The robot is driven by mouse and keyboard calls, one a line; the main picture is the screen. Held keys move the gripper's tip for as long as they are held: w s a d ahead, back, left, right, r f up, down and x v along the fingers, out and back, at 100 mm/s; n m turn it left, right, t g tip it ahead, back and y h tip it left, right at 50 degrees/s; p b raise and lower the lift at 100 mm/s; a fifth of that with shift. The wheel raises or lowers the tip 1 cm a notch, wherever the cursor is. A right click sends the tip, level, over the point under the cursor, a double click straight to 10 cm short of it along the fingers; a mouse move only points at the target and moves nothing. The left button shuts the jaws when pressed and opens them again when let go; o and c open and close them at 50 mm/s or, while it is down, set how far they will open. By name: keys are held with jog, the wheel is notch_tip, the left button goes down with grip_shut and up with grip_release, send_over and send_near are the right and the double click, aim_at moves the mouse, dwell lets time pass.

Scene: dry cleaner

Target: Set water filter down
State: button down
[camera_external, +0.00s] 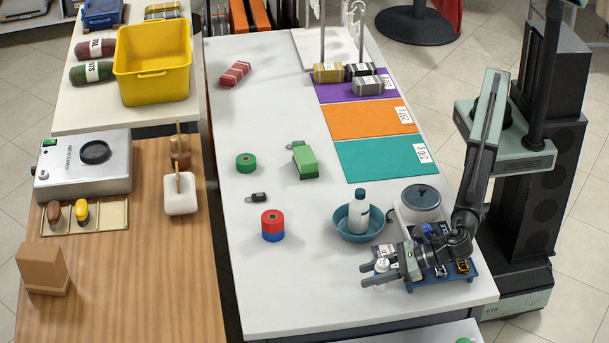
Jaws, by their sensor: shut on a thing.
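My gripper (375,272) reaches in from the right, low over the front right part of the white table (310,290). It is shut on a small white piece with a dark top, taken to be the water filter (382,265). My fingers hide part of it. It is beside the left edge of a blue tray (452,279); I cannot tell whether it touches the table.
The tray holds several small items, including a yellow one (463,267). Behind are a teal bowl (345,232) with a white bottle (358,211), and a round-lidded appliance (421,198). A red and blue roll (272,225) stands left. The table front-left is clear.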

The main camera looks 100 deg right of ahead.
notch_tip(320, 180, up, 8)
jog(key=p, duration=0.6)
jog(key=shift+f, duration=0.2)
jog(key=shift+f, duration=0.1)
